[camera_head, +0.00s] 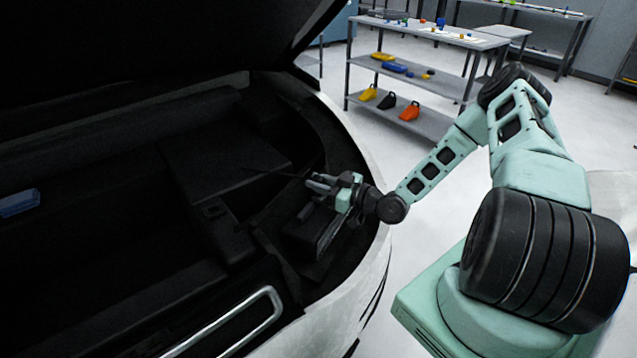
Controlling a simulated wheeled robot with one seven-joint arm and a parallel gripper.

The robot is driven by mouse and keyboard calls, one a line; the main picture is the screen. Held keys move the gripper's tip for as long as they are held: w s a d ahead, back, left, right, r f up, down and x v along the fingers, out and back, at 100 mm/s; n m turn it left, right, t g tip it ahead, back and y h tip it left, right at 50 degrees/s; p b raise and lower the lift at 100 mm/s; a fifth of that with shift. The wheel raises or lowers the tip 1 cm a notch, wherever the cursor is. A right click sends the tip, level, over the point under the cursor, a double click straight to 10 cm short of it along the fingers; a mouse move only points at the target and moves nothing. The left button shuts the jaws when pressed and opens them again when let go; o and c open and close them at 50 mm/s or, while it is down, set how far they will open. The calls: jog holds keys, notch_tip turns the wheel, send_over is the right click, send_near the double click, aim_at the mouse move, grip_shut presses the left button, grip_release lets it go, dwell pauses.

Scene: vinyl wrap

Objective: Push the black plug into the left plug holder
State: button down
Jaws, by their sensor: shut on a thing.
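My gripper (318,183) is at the right side of the car's open compartment, with its fingers pointing left. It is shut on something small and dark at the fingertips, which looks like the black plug. A thin dark line, perhaps its cable (270,172), runs left from the fingertips across a black box. The plug's shape and tilt are too small and dark to make out. I cannot pick out the left plug holder for certain. A small dark fitting (214,209) sits on the front of the black box, left of and below my gripper, apart from it.
The open compartment has a pale body rim (372,262) on the right and a dark lid (150,45) overhead. A black box (225,155) and a dark block (312,232) stand near my gripper. A silver bar (235,322) lies in front. A shelf table (420,122) stands behind.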

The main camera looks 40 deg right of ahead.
aim_at(318, 178)
jog(key=shift+r, duration=0.2)
jog(key=shift+r+p, duration=2.4)
jog(key=shift+r, duration=1)
jog(key=shift+a, duration=0.1)
